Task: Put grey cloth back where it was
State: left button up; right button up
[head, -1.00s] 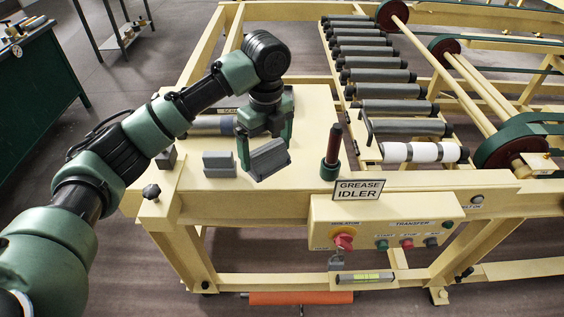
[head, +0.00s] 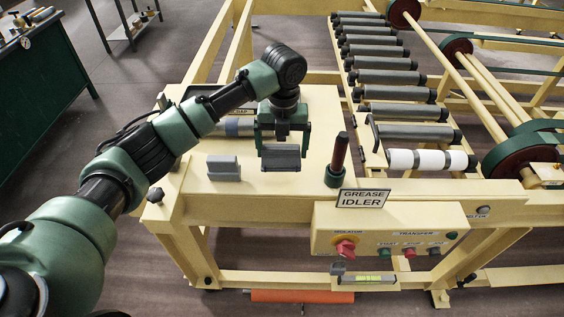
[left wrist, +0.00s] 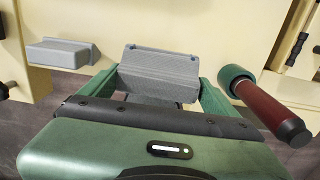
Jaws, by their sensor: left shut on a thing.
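I cannot tell whether the cloth touches the bench top. My right gripper is not in view.
A grey roll (head: 238,127) and a label lie behind the gripper, partly hidden by my arm. The "GREASE IDLER" sign (head: 362,198) stands at the front edge, above the control panel (head: 385,235). A row of rollers (head: 400,108) runs along the right.

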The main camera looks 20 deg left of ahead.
aim_at(283, 147)
pick_arm(q)
notch_tip(283, 147, down, 7)
jog(key=shift+r+p, duration=0.1)
jog(key=shift+p, duration=0.55)
jog(key=o, duration=1.6)
notch_tip(283, 147, up, 11)
jog(key=b, duration=0.2)
jog(key=shift+d+b, duration=0.15)
jog(key=shift+b, duration=0.2)
jog(key=shift+r, duration=0.5)
